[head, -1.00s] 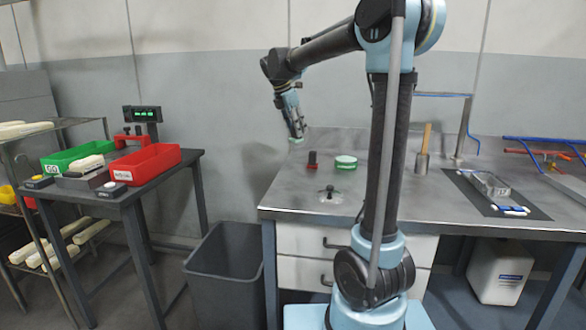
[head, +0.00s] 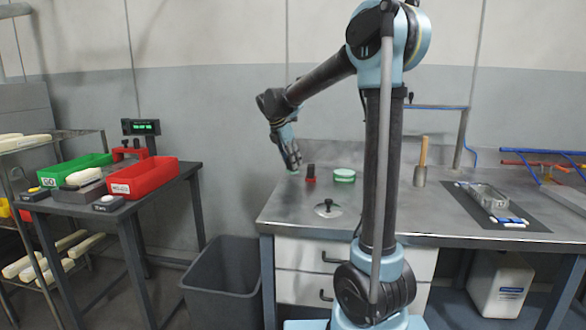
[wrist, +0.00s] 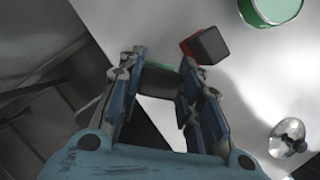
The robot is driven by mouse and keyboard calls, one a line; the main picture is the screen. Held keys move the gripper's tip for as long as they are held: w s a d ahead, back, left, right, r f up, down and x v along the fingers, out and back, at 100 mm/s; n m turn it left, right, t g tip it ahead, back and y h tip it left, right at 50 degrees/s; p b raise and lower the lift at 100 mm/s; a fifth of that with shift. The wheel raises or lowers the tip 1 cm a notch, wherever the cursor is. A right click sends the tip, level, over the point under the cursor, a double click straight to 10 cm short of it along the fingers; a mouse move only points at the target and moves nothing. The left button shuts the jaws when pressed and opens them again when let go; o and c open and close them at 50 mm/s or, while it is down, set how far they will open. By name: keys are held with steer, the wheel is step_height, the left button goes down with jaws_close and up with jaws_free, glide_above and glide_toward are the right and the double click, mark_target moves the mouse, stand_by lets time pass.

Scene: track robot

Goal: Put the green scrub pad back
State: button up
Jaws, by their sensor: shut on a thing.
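The green scrub pad (wrist: 160,66) is between the fingers of my gripper (wrist: 161,80) in the wrist view. Only its green edge and a dark side show; the fingers hide part of it. In the head view my gripper (head: 290,160) points down over the left back part of the workbench (head: 285,212), with a bit of the green pad (head: 293,173) at its tips. A red and black block (head: 310,173) stands just right of the gripper; it also shows beyond the right finger in the wrist view (wrist: 206,45). I cannot tell whether the pad touches the bench.
A green and white round tin (head: 344,176) and a round metal disc with a knob (head: 327,209) are on the bench near the block. A wooden-handled tool (head: 421,165) stands farther right. A grey bin (head: 228,280) is below left. A side table holds green (head: 75,170) and red (head: 145,178) trays.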

steer(key=shift+f, duration=1.25)
steer(key=o, duration=1)
steer(key=shift+f, duration=0.1)
steer(key=shift+o, duration=0.2)
steer(key=v, duration=1.2)
